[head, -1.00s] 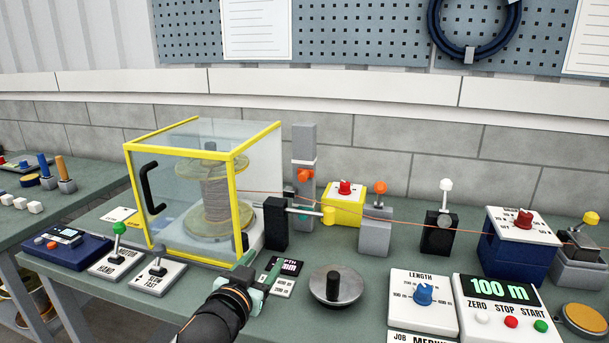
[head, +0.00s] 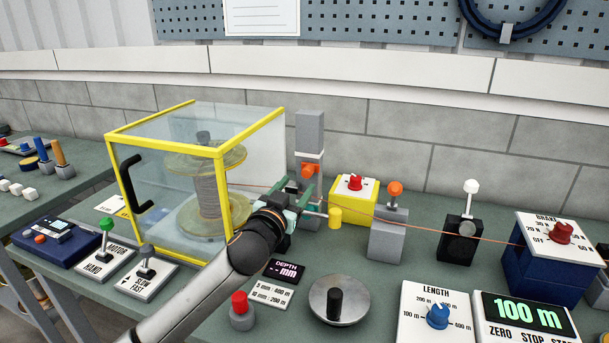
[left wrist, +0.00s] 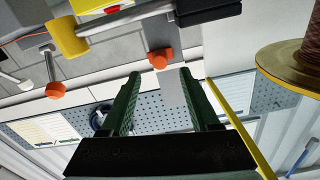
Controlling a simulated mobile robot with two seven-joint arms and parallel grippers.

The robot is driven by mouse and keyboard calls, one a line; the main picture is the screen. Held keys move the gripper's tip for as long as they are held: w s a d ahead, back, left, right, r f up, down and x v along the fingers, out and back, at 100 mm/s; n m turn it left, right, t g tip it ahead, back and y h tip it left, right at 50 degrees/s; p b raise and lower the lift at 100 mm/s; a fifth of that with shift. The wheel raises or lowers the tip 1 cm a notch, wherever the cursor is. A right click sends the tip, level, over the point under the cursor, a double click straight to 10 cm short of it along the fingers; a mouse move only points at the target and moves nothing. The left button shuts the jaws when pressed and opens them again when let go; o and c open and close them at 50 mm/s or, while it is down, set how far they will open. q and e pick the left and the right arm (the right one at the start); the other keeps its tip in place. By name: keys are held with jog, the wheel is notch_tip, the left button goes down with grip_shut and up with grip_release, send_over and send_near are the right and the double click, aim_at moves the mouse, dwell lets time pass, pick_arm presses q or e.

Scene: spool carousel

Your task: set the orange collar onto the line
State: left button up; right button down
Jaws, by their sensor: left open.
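An orange collar-like part (head: 310,171) sits on the front of the tall grey post (head: 309,130); it also shows in the left wrist view (left wrist: 160,58). The thin reddish line (head: 497,239) runs from the spool (head: 208,190) rightward past the post to the brake box. My left gripper (head: 297,188) is open, its green fingers just in front of the post at about the orange part's height. In the left wrist view the gripper (left wrist: 160,75) has nothing visible between its fingers, and the orange part appears beyond their tips. My right gripper is not in view.
A yellow-edged clear guard (head: 222,205) surrounds the spool left of my gripper. A rod with a yellow end (head: 335,217) sticks out close right. A grey block with an orange-knobbed lever (head: 388,235) and a yellow box (head: 354,205) stand further right.

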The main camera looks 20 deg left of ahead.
aim_at(306, 174)
pick_arm(q)
jog(key=shift+w+d, duration=0.15)
jog(key=shift+w, duration=2.75)
jog(key=shift+c, duration=0.4)
grip_shut()
